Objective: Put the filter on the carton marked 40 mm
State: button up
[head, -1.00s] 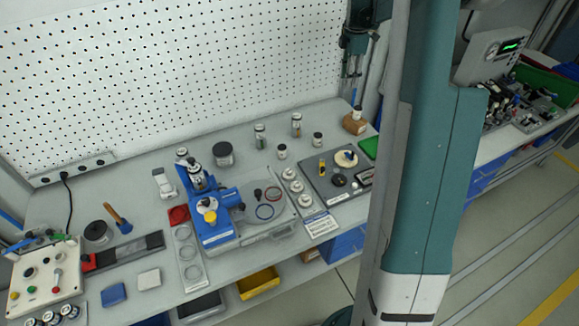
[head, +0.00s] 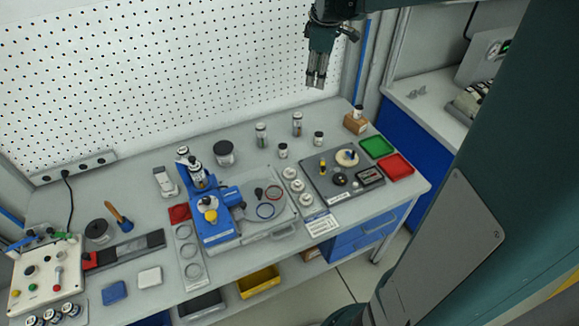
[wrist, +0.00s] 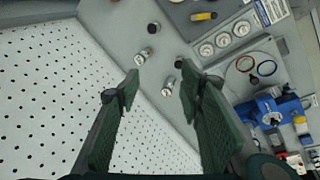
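My gripper (head: 316,80) hangs from the arm in front of the pegboard, above the back of the bench, open and empty. In the wrist view its two dark green fingers (wrist: 160,78) are spread apart. A small brown carton (head: 355,126) stands at the bench's back right with a small dark-topped jar (head: 358,110) on it; its marking is unreadable. Clear cylinders with dark caps stand near the back, one on the left (head: 261,135) and one on the right (head: 297,124). Two shorter jars (head: 283,151) (head: 318,139) stand in front. I cannot tell which thing is the filter.
A blue machine (head: 217,228) stands mid-bench. A grey plate (head: 318,183) with small parts lies right of it. A green tray (head: 377,147) and a red tray (head: 396,168) sit at the right end. A wide dark-lidded jar (head: 224,153) stands behind. The pegboard (head: 180,70) backs the bench.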

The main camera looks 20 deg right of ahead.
jog(key=s+a+f+m+t, duration=0.1)
jog(key=s+a+m, duration=0.2)
jog(key=s+a, duration=0.5)
jog(key=s+a+f+m+t, duration=0.1)
jog(key=s+a+f+m, duration=0.1)
jog(key=s+a, duration=0.6)
jog(key=s+a+f+m+t+y, duration=0.1)
jog(key=s+a+m, duration=0.4)
jog(key=s, duration=0.8)
jog(key=a+t, duration=0.1)
jog(key=a, duration=0.1)
jog(key=shift+a+f, duration=0.4)
